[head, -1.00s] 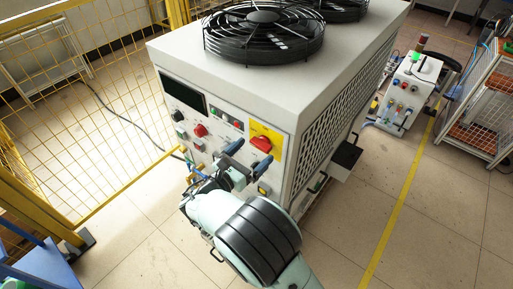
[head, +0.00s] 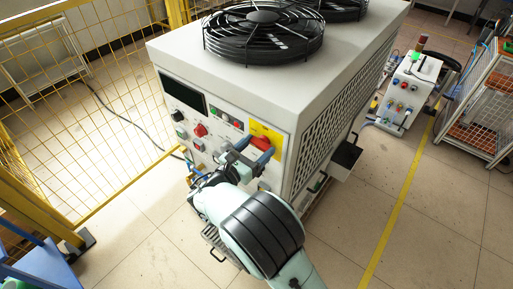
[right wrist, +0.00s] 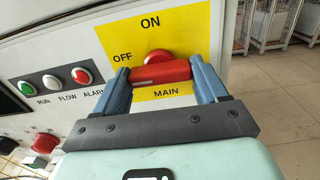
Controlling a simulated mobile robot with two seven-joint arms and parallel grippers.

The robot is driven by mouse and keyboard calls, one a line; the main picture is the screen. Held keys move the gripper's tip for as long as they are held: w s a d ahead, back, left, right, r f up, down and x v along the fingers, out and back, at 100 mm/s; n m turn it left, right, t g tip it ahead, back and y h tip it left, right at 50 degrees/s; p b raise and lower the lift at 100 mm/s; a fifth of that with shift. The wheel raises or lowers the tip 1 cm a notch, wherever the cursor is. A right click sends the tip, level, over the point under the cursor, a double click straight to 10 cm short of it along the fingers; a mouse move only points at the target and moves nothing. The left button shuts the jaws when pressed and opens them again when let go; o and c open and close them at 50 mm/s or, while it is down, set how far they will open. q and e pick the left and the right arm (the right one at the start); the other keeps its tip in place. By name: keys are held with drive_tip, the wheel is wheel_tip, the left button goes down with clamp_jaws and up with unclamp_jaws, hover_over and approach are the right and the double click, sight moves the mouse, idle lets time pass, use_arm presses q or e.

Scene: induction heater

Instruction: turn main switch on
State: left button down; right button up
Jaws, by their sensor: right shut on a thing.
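The main switch is a red rotary handle (head: 262,143) on a yellow plate (head: 271,132) on the front of the white heater cabinet. In the right wrist view the red handle (right wrist: 160,72) lies crosswise, with ON printed above, OFF at its upper left and MAIN below. My right gripper (head: 251,147) is at the switch. Its blue fingers (right wrist: 160,69) are shut on the handle from both sides. The fingers hide the handle's ends. My left gripper is not in view.
RUN, FLOW and ALARM lamps (right wrist: 63,79) sit left of the switch. Green and red buttons (right wrist: 45,143) are below them. A black fan (head: 263,37) tops the cabinet. A yellow mesh fence (head: 80,100) stands left. The floor right of the cabinet is partly clear.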

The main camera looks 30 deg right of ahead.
drive_tip(key=m, duration=0.3)
drive_tip(key=shift+b, duration=0.35)
drive_tip(key=m+b, duration=0.1)
drive_tip(key=m, duration=0.1)
drive_tip(key=shift+f+m, duration=0.1)
drive_tip(key=shift+m, duration=0.2)
drive_tip(key=m+b, duration=0.2)
drive_tip(key=m, duration=0.2)
drive_tip(key=shift+m+b, duration=0.3)
drive_tip(key=shift+b, duration=0.05)
use_arm(q)
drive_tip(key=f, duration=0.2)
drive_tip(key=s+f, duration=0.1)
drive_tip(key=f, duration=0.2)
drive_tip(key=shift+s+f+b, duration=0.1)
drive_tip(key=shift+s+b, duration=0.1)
drive_tip(key=shift+b, duration=0.15)
use_arm(e)
drive_tip(key=shift+m, duration=0.6)
drive_tip(key=o, duration=1.1)
drive_tip(key=shift+c, duration=0.2)
drive_tip(key=shift+a, duration=0.1)
